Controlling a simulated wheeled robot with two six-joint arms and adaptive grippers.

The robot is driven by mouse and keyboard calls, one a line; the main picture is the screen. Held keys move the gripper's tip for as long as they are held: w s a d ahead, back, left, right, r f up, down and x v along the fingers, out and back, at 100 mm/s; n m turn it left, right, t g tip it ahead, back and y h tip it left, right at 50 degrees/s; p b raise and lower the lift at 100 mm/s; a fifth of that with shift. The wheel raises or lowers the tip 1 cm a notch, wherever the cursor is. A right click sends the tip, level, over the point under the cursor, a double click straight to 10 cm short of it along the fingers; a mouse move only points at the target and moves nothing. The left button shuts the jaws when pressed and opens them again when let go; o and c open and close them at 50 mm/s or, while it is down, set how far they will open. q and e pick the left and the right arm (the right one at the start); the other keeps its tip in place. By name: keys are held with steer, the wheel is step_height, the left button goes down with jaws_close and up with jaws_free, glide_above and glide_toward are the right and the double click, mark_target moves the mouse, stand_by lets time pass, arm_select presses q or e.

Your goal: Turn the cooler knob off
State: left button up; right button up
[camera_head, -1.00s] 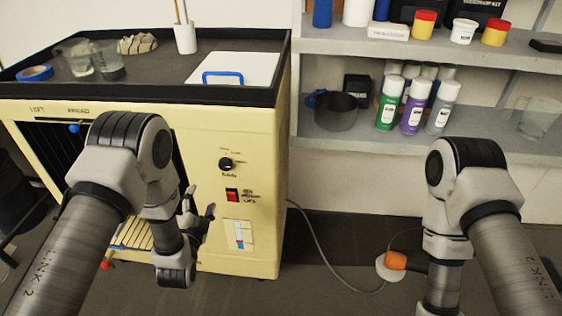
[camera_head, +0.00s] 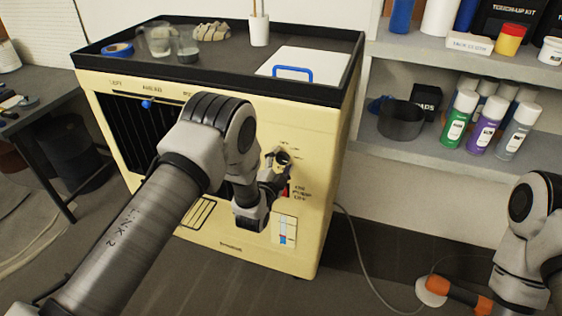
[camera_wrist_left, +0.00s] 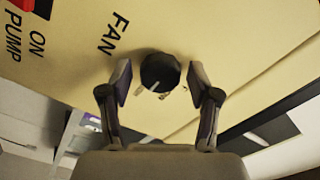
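The cream cooler (camera_head: 235,130) stands left of the shelves, with its control panel on the right part of its front. Its round black fan knob (camera_wrist_left: 160,72) shows in the left wrist view, and in the head view it is partly hidden by my gripper. My left gripper (camera_head: 280,167) is at the panel. In the left wrist view its two fingers (camera_wrist_left: 160,78) are spread on either side of the knob, with a visible gap on each side. My right arm is at the right edge of the head view; its gripper is out of frame.
A red pump switch (camera_wrist_left: 30,6) sits beside the knob. A white panel with a blue handle (camera_head: 292,72) lies on the cooler's top, with cups and blue tape. Shelves with spray bottles (camera_head: 486,125) stand right. A grey cable (camera_head: 360,250) lies on the floor.

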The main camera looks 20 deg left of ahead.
arm_select(q)
steer(key=c, duration=0.7)
steer(key=shift+c, duration=0.2)
steer(key=shift+n, duration=0.3)
steer(key=n+b, duration=0.1)
steer(key=n, duration=0.2)
steer(key=shift+f, duration=0.1)
steer(key=n+b, duration=0.1)
steer(key=n, duration=0.3)
steer(key=shift+n, duration=0.4)
steer(key=n+b, duration=0.1)
steer(key=n, duration=0.3)
steer(key=shift+n, duration=0.3)
steer(key=n, duration=0.4)
steer(key=shift+n, duration=0.4)
